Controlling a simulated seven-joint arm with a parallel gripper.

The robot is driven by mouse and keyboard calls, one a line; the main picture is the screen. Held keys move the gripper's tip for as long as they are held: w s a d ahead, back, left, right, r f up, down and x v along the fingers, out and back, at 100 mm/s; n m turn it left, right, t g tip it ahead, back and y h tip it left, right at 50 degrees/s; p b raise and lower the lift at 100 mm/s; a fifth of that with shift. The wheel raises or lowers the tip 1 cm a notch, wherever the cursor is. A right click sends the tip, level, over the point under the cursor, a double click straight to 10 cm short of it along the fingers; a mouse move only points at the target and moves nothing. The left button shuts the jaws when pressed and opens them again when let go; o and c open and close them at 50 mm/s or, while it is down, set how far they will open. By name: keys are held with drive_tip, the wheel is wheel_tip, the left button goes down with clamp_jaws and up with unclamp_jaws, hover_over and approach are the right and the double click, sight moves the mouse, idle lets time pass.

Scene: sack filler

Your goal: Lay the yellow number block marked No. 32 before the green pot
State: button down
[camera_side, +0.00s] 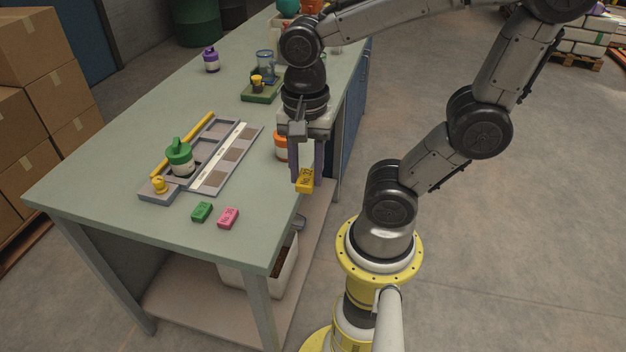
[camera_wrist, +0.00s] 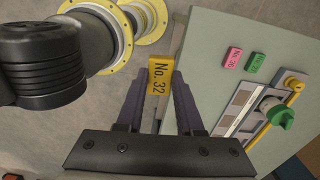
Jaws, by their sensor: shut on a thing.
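My gripper (camera_side: 305,182) is shut on the yellow number block (camera_side: 305,185) and holds it in the air at the table's right edge. In the wrist view the block (camera_wrist: 160,77) reads No. 32 between my two fingertips (camera_wrist: 161,84). The green pot (camera_side: 180,157) is a white pot with a green lid; it stands in a compartment of the grey tray (camera_side: 217,178), left of my gripper. It also shows in the wrist view (camera_wrist: 278,113). A green block (camera_side: 202,212) and a pink block (camera_side: 228,218) lie on the table in front of the tray.
A yellow knob (camera_side: 159,185) sits on the tray's near corner, and a yellow bar (camera_side: 184,143) runs along its far side. An orange pot (camera_side: 281,145) stands partly hidden behind my gripper. A purple-lidded pot (camera_side: 211,60) stands farther back. The table (camera_side: 110,178) is bare left of the tray.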

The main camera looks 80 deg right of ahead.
drive_tip(key=w+d+r, duration=0.1)
drive_tip(key=w+r, duration=0.3)
drive_tip(key=w, duration=0.5)
hover_over(216, 179)
wheel_tip(216, 179, down, 8)
drive_tip(key=f, duration=0.1)
drive_tip(key=shift+m, duration=0.4)
drive_tip(key=shift+f, duration=3.75)
drive_tip(key=shift+f, duration=0.75)
drive_tip(key=shift+c, duration=2.3)
unclamp_jaws()
